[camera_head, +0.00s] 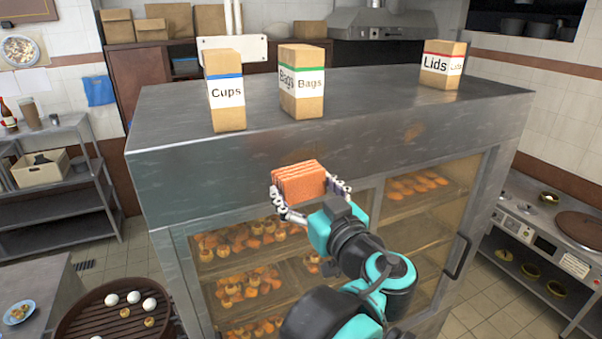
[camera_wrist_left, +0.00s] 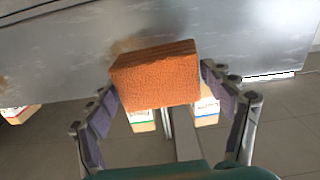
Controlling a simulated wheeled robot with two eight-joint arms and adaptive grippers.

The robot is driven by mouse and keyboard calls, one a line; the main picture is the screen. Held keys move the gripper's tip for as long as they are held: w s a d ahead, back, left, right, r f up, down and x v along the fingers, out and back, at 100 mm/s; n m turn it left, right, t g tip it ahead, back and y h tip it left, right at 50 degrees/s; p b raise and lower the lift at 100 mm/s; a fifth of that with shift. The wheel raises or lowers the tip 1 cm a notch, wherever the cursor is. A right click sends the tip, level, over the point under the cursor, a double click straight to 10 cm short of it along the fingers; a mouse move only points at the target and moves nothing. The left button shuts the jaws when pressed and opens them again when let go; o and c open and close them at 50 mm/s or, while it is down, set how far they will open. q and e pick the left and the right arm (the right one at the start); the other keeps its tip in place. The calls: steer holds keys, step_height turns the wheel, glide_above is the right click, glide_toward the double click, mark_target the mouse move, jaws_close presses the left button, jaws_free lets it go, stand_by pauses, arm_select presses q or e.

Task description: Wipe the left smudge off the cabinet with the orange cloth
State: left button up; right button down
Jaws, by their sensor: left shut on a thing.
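The orange cloth (camera_head: 299,181) is a thick folded block. My left gripper (camera_head: 311,190) is shut on it, with a finger at either side, in front of the cabinet's (camera_head: 205,187) steel upper band. The cloth (camera_wrist_left: 155,78) and gripper (camera_wrist_left: 157,86) also show in the left wrist view. There a brownish smudge (camera_wrist_left: 130,42) shows partly from behind the cloth; in the head view the cloth and gripper hide that area. Another brown smudge (camera_head: 413,132) is on the band farther right. I cannot tell whether the cloth touches the metal. My right gripper is out of view.
Cartons for cups (camera_head: 226,92), bags (camera_head: 301,84) and lids (camera_head: 442,66) stand on the cabinet top. Glass doors with a handle (camera_head: 458,257) and trays of food lie below the band. A round grill (camera_head: 105,318) stands at lower left.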

arm_select(q)
steer(key=shift+x, duration=2.9)
steer(key=shift+x, duration=1)
steer(key=shift+d, duration=0.1)
steer(key=shift+w+d+b, duration=0.1)
steer(key=shift+w+d, duration=0.15)
steer(key=shift+d, duration=0.4)
steer(key=shift+w+d+b, duration=0.1)
steer(key=shift+w+d, duration=0.15)
steer(key=shift+d, duration=0.4)
steer(key=shift+w+d+b, duration=0.1)
steer(key=shift+w+d, duration=0.15)
steer(key=shift+d, duration=0.4)
steer(key=shift+w+d, duration=0.55)
steer(key=shift+d, duration=0.65)
steer(key=shift+w+d, duration=0.5)
steer(key=shift+d, duration=0.65)
steer(key=shift+w+d, duration=0.55)
steer(key=shift+d, duration=0.65)
steer(key=shift+s+a, duration=0.8)
steer(key=shift+a, duration=1.1)
steer(key=shift+s+a, duration=0.8)
steer(key=shift+a, duration=1.1)
steer(key=shift+s+a, duration=0.8)
steer(key=shift+a, duration=1.1)
steer(key=shift+d, duration=0.1)
steer(key=shift+d, duration=0.1)
steer(key=shift+v, duration=3)
